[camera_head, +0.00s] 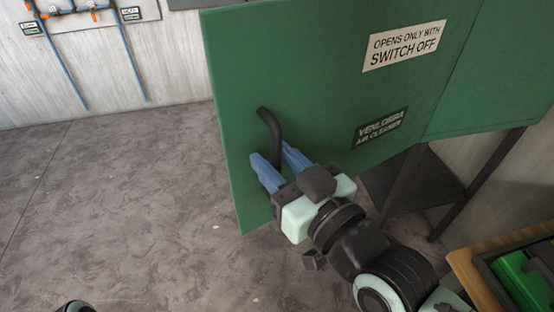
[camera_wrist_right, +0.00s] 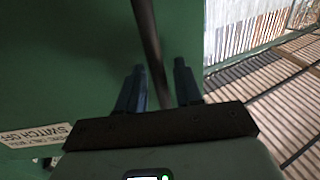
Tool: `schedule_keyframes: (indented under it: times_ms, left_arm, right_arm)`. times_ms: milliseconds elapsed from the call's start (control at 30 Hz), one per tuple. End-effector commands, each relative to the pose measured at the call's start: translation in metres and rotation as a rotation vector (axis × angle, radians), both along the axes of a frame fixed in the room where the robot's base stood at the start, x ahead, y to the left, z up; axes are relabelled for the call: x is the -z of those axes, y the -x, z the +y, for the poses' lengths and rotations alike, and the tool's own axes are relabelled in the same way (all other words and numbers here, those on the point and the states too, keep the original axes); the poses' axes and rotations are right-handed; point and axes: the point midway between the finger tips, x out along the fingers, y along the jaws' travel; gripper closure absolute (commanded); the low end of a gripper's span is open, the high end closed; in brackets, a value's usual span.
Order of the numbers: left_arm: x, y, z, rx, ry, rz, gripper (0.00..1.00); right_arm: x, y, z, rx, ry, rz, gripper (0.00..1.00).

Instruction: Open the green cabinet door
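The green cabinet door (camera_head: 310,90) fills the upper middle of the head view and carries a dark curved handle (camera_head: 268,125) near its left edge. My right gripper (camera_head: 273,153) is at the handle, with its two blue fingers pointing at the door. A clear space shows beside the right finger. I cannot tell whether the door is ajar. My left gripper is not in view.
The door bears a white sign (camera_head: 403,46) and a dark label (camera_head: 380,128). Dark stand legs (camera_head: 402,185) are below the cabinet. A wooden-edged table with a green box (camera_head: 525,280) is at lower right. The grey floor (camera_head: 110,200) at left is clear.

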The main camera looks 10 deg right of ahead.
Motion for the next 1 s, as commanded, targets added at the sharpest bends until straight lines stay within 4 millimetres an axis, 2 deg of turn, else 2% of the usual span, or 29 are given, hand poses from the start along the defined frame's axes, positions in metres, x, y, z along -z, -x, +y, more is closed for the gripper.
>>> schedule_keyframes:
  times_ms: [467,667,1000]
  left_arm:
    - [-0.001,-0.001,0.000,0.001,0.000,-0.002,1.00]
    - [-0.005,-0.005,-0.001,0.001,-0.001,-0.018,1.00]
    - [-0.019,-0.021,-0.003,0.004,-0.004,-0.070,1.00]
  right_arm:
    - [-0.001,0.004,-0.001,-0.001,0.000,-0.002,0.66]
    - [-0.002,0.033,-0.013,-0.001,0.000,-0.005,0.66]
    - [-0.002,0.099,-0.042,0.000,-0.002,-0.005,0.66]
